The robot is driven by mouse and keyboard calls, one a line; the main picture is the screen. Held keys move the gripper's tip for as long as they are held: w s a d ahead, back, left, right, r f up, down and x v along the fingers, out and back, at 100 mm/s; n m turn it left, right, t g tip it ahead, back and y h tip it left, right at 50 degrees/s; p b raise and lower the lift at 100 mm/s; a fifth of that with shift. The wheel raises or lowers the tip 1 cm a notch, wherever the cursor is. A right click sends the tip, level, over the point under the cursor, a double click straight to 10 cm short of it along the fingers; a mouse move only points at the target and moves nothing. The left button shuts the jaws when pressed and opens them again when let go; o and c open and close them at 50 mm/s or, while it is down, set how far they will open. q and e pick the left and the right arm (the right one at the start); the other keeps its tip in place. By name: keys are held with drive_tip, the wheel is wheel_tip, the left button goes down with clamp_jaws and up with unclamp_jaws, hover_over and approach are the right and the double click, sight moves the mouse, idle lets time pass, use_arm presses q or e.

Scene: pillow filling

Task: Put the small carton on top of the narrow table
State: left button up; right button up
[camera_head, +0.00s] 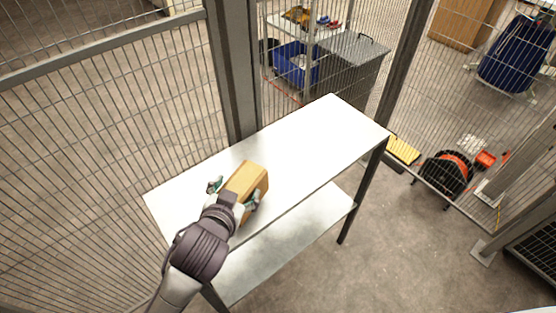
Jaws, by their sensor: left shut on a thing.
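The small carton (248,178) is a brown box over the left half of the narrow table (318,138), which has a pale top and a lower shelf. My left gripper (234,192) is shut on the carton, with one finger on each side of it. The carton is at or just above the tabletop; I cannot tell whether it touches. The gripper hides the near end of the carton. My right gripper is not in view.
A wire mesh fence (110,130) with a grey post (232,70) stands right behind the table. The right part of the tabletop is clear. Beyond the fence are a blue bin (291,66) and a grey cabinet (350,68). A black and orange reel (446,174) stands on the floor at right.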

sight(250, 167)
use_arm(q)
drive_tip(key=w+d+r+m+g+h, duration=0.1)
drive_tip(key=w+d+r+m+h, duration=0.1)
drive_tip(key=w+d+r, duration=0.3)
drive_tip(key=d+r+m+g+h, duration=0.1)
drive_tip(key=d+r+m+h, duration=0.15)
drive_tip(key=d, duration=0.55)
drive_tip(key=shift+n+y, duration=0.25)
drive_tip(key=shift+n, duration=0.1)
drive_tip(key=shift+w+a+f+p, duration=0.5)
drive_tip(key=shift+w+a+f, duration=0.25)
drive_tip(key=shift+w+f, duration=1)
drive_tip(key=shift+w+a+f+p, duration=0.5)
drive_tip(key=shift+w+a+f, duration=0.3)
drive_tip(key=shift+w+f, duration=1)
drive_tip(key=shift+w+a+f+p, duration=0.5)
drive_tip(key=shift+w+a+f, duration=0.25)
drive_tip(key=shift+w+f, duration=1)
drive_tip(key=o, duration=1.5)
drive_tip(key=shift+r, duration=0.1)
drive_tip(key=shift+c, duration=0.2)
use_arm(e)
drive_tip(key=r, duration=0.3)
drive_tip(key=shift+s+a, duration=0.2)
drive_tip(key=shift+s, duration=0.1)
